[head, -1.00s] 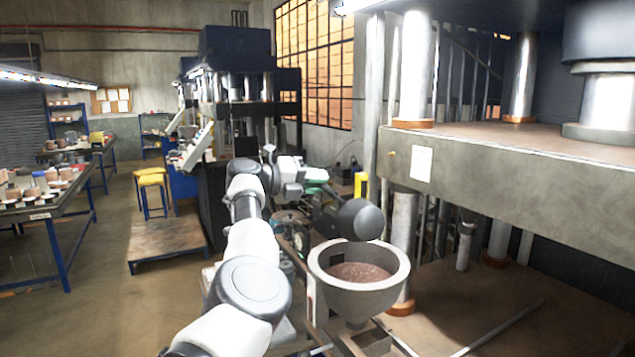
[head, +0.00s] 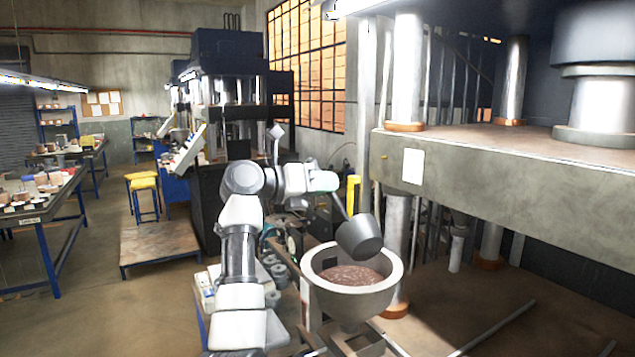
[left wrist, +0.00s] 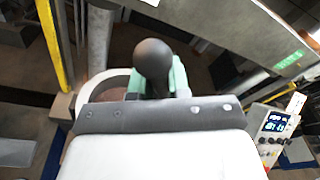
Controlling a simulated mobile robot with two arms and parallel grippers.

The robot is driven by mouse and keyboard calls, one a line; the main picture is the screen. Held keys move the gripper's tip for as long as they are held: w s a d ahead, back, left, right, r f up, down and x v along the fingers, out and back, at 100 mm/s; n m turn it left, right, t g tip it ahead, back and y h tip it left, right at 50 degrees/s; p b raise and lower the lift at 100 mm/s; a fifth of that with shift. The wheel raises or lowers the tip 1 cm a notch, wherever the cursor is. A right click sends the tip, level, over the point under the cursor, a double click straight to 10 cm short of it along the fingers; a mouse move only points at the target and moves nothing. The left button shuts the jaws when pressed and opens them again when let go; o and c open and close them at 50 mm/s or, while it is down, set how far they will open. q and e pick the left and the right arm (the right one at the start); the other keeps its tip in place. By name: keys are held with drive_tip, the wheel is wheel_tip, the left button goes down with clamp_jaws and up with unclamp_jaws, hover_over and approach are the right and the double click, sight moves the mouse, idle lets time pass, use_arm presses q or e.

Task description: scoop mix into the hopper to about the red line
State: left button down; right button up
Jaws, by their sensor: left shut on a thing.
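The hopper (head: 395,287) is a pale grey round bowl with a tapered lower part, at centre right of the head view. Reddish-brown mix (head: 350,276) lies inside it, below the rim. I cannot make out a red line. My left gripper (head: 330,184) has green fingers and is shut on the handle of a dark grey scoop (head: 360,238). The scoop hangs tilted over the hopper's back part; its inside is hidden. The left wrist view shows the scoop's dark rounded part (left wrist: 153,60), a green finger (left wrist: 180,76) and part of the hopper rim (left wrist: 92,86). My right gripper is out of view.
A big press with a thick grey slab (head: 480,180) and steel columns (head: 396,225) stands close right of the hopper. A yellow post (head: 353,192) is behind it.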

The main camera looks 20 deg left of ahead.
use_arm(q)
drive_tip(key=s+d+f+m+t+b, duration=0.1)
drive_tip(key=s+d+f+m+b, duration=0.3)
drive_tip(key=s+d+m+b, duration=0.4)
drive_tip(key=s+d+m, duration=0.1)
drive_tip(key=m, duration=0.3)
drive_tip(key=shift+s+d+f+m+t, duration=0.3)
drive_tip(key=shift+s+d+f, duration=0.05)
drive_tip(key=shift+s, duration=0.05)
drive_tip(key=shift+a, duration=0.1)
